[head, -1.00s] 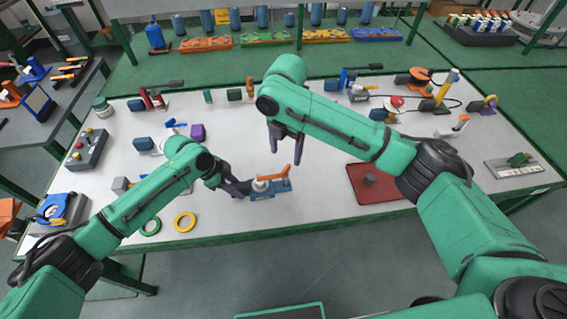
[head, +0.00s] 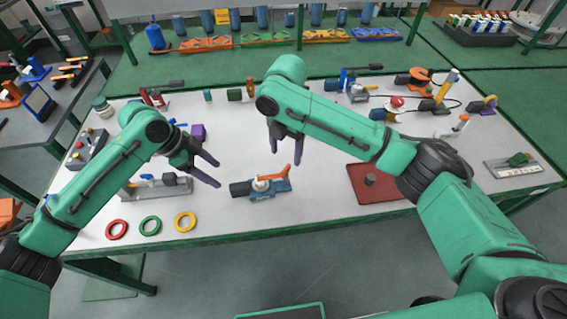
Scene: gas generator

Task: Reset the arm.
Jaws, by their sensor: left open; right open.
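My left gripper (head: 212,170) is open and empty. It is raised over the white table (head: 320,205), to the upper left of a blue device with an orange lever (head: 268,186), and apart from it. My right gripper (head: 286,152) is open and empty, fingers pointing down, above the table's middle and behind the blue device. My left forearm hides part of the table's left side.
A red tray (head: 362,193) with a grey cylinder lies right of the middle. Red, green and yellow rings (head: 185,221) lie along the front left edge. Several tools and fittings line the back edge. The centre of the table is mostly clear.

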